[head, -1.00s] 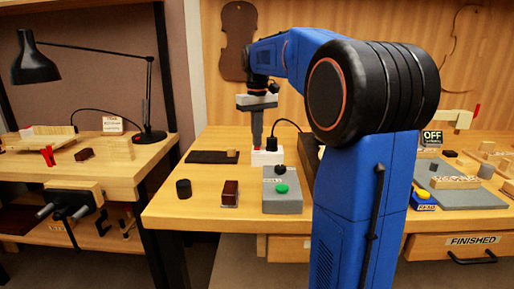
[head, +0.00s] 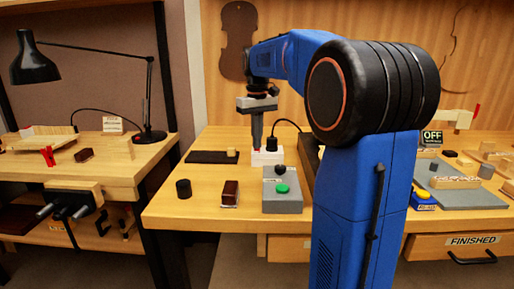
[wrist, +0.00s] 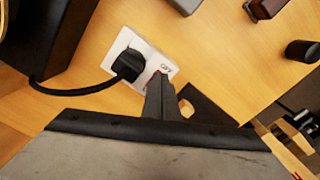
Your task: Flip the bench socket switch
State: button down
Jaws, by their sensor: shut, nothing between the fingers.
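The bench socket (head: 268,157) is a white box on the bench, behind the grey box with the green button. In the wrist view the socket (wrist: 128,46) has a black plug (wrist: 128,64) in it with a cable running left. Small dark lettering shows on its right part, near a bit of red. My gripper (head: 257,143) points down over the left part of the socket. In the wrist view my gripper (wrist: 160,80) is shut and empty, its tips at the lettered end of the socket. The tips hide most of the switch, so its position and any contact cannot be told.
A grey box with a green button (head: 282,188) stands in front of the socket. A dark mat (head: 208,157) with a small wooden block lies to the left. A dark red block (head: 230,193) and a black cylinder (head: 183,188) stand near the front edge.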

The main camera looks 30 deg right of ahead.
notch_tip(320, 180, up, 7)
dwell(0.9)
jog(key=shift+f, duration=0.1)
dwell(0.3)
